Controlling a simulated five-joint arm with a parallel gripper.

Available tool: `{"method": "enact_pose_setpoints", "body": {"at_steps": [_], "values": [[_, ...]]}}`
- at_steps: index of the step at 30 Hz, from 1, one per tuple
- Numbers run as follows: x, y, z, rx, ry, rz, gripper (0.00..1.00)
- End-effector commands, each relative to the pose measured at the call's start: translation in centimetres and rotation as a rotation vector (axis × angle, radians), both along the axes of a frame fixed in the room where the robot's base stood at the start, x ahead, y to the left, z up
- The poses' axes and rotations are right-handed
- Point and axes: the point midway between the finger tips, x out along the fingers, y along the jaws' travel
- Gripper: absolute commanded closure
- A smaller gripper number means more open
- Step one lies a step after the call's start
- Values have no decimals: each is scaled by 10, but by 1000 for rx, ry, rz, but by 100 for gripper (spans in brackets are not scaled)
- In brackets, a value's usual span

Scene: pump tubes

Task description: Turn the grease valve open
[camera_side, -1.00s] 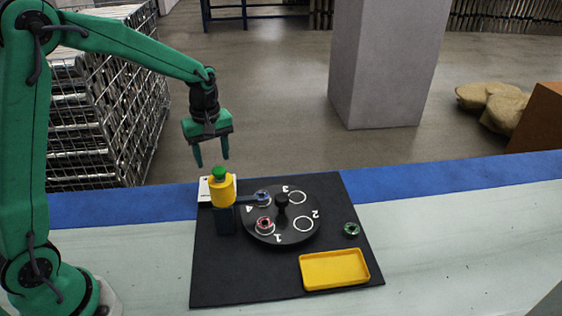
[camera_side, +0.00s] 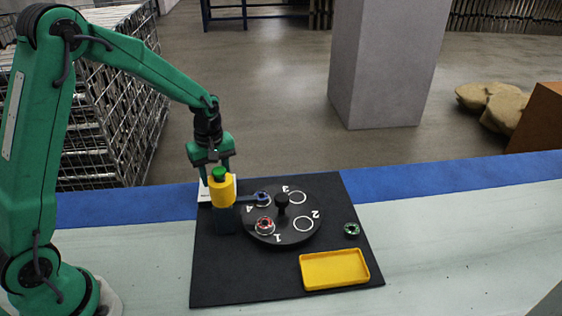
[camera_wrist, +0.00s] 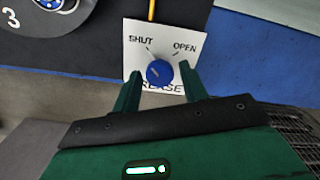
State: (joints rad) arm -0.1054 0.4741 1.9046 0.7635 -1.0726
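The grease valve is a blue round knob (camera_wrist: 159,73) on a white plate (camera_wrist: 135,50) marked SHUT at left and OPEN at right in the wrist view. A pale mark on the knob points up and left, toward SHUT. In the side view the plate (camera_side: 203,192) is partly hidden behind the yellow pump with its green cap (camera_side: 219,174). My gripper (camera_wrist: 158,80) is open, with one green finger on each side of the knob. I cannot tell whether the fingers touch it. In the side view my gripper (camera_side: 217,172) is low behind the pump.
A black turntable (camera_side: 283,238) with numbered rings and a central knob stands right of the pump. It carries a red-ringed and a blue-ringed part. A green ring (camera_side: 351,229) and a yellow tray (camera_side: 334,282) are on the black board (camera_side: 230,280).

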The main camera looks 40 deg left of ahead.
Motion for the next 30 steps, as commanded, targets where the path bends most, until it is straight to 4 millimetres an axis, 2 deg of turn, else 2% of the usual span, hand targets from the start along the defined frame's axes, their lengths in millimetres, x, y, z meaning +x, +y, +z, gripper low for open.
{"method": "enact_pose_setpoints", "body": {"at_steps": [1,5,19,30], "values": [[0,0,0,0,0,0,67],[0,0,0,0,0,0,92],[0,0,0,0,0,-68,92],[0,0,0,0,0,-319,92]]}}
